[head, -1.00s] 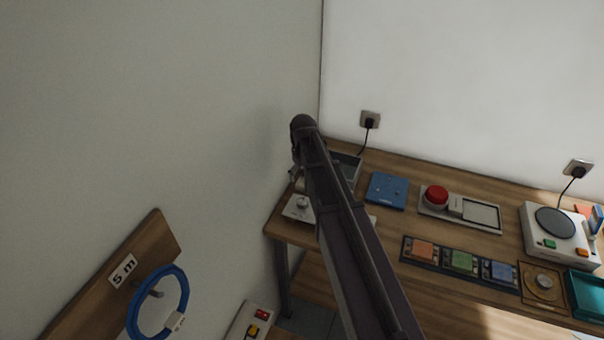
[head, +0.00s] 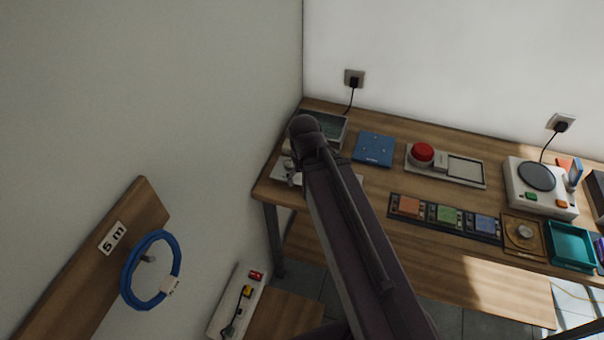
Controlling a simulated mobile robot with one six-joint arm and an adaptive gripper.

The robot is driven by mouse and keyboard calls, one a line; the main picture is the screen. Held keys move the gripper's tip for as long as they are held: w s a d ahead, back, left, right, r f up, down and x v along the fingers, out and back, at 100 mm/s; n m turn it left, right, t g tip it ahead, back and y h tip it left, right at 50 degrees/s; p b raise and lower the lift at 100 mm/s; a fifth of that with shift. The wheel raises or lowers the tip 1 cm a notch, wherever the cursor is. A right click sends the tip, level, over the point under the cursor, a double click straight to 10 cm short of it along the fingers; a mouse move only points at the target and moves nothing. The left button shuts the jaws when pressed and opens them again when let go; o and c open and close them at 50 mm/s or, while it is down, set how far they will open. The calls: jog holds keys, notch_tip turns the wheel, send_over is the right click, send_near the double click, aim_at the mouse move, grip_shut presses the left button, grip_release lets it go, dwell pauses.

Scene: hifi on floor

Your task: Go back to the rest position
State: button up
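My dark arm rises from the bottom right of the head view to its rounded joint above the left end of the wooden workbench (head: 300,110). My gripper (head: 291,172) shows only in a small part, at the left of the arm over a light grey plate (head: 280,172) on the bench. The arm covers most of it, and its fingers cannot be made out.
On the bench are a dark-topped device (head: 332,127), a blue plate (head: 374,149), a red button (head: 422,153), coloured squares (head: 449,215), a round-topped machine (head: 540,190) and a teal tray (head: 570,246). A blue cable coil (head: 131,283) hangs on a wooden board (head: 75,265).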

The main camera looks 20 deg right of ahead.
jog(key=shift+f, duration=0.15)
jog(key=shift+f+b, duration=0.65)
jog(key=shift+b, duration=0.15)
dwell(0.6)
